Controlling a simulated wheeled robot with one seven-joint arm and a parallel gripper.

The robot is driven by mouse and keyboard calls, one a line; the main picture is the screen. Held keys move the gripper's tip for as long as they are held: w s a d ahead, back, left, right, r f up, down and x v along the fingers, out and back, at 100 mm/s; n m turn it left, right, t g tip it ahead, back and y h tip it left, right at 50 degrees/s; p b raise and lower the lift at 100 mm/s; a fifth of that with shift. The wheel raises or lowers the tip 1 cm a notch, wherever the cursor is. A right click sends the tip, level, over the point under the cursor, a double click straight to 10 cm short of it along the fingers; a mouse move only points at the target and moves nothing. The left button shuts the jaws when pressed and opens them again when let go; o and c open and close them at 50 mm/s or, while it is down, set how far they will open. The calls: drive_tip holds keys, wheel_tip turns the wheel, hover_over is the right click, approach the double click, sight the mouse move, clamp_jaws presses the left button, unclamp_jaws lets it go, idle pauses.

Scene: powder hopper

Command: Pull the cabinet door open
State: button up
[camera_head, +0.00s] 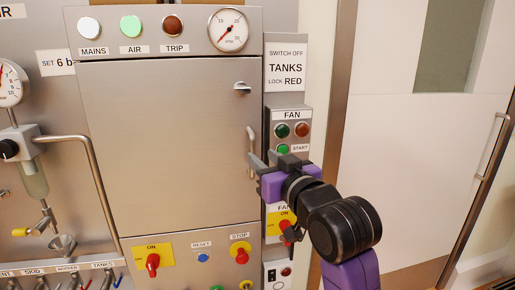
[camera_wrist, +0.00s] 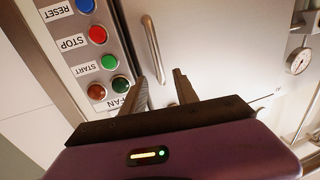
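The cabinet door (camera_head: 165,140) is a large grey metal panel, and it looks shut. Its handle (camera_head: 250,140) is a slim vertical metal bar near the door's right edge. In the wrist view the handle (camera_wrist: 153,40) runs down between my fingertips. My gripper (camera_head: 260,160) is at the lower half of the handle, coming from the right. In the wrist view my gripper (camera_wrist: 158,82) has its two fingers apart, with a gap on each side of the bar. I cannot tell whether the handle is deep between the fingers. The fingers partly hide its lower end.
A small latch (camera_head: 242,87) sits above the handle. The fan button panel (camera_head: 290,120) stands just right of the door, close to my gripper. A bent pipe (camera_head: 90,170) is at the left. A red-knobbed switch (camera_head: 152,262) is below the door.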

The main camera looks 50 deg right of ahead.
sight(254, 149)
drive_tip(key=p+x, duration=0.1)
drive_tip(key=x, duration=0.6)
drive_tip(key=shift+w+d, duration=0.15)
drive_tip(key=shift+w, duration=0.05)
drive_tip(key=shift+c, duration=0.5)
clamp_jaws()
idle(0.7)
